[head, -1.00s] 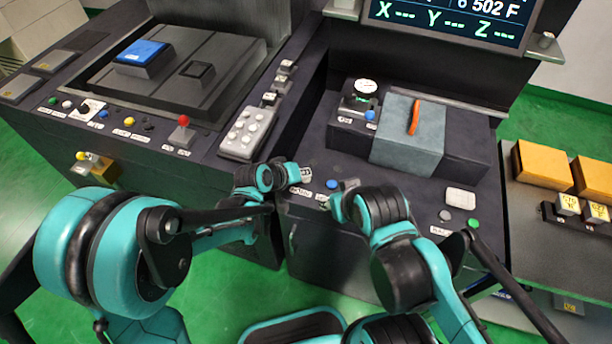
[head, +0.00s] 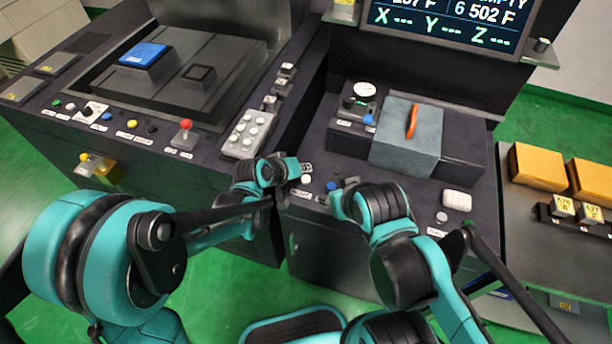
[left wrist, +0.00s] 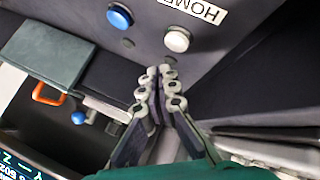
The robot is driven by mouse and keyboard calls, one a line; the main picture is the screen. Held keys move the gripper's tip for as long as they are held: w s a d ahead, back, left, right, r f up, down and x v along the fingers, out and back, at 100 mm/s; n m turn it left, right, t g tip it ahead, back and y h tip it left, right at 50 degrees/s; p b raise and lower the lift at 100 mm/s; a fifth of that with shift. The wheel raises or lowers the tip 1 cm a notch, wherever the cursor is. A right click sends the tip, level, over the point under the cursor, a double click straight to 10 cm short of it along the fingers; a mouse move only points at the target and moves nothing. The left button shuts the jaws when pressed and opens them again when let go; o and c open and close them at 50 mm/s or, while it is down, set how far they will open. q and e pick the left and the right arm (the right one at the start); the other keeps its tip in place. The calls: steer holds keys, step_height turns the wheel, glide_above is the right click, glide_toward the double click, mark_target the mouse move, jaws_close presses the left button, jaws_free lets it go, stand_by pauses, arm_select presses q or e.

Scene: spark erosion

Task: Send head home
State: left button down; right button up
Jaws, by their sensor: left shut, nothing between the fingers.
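A white round button (left wrist: 177,38) sits beside a HOME label (left wrist: 205,11) on the dark front panel in the left wrist view. In the head view the white button (head: 306,179) is small, just below the left gripper's tip. A blue button (head: 331,186) is to its right, and it also shows in the left wrist view (left wrist: 120,15). My left gripper (head: 305,168) is shut and empty. Its closed fingertips (left wrist: 160,72) appear close to the white button, with a visible gap in the picture. My right gripper (head: 342,187) is near the blue button; its fingers are mostly hidden.
A grey keypad (head: 247,134) and a red-topped lever (head: 185,132) are at left. Yellow boxes (head: 538,167) stand at right. A screen (head: 445,20) is above.

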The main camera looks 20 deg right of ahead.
mark_target(304, 180)
arm_select(q)
steer(key=shift+r+p, duration=1.05)
steer(key=shift+r, duration=0.7)
steer(key=shift+f, duration=0.1)
steer(key=s+a+r+t+y, duration=0.15)
steer(key=s+a+r, duration=0.25)
steer(key=a, duration=0.8)
steer(key=s+a+r+y, duration=0.3)
steer(key=s+a+r, duration=0.15)
steer(key=a, duration=0.65)
steer(key=s+a+n+y+b, duration=0.1)
steer(key=s+a+y, duration=0.1)
steer(key=s+a, duration=0.6)
steer(key=shift+a+f+y, duration=0.3)
steer(key=shift+a+y, duration=0.05)
steer(key=shift+a, duration=0.25)
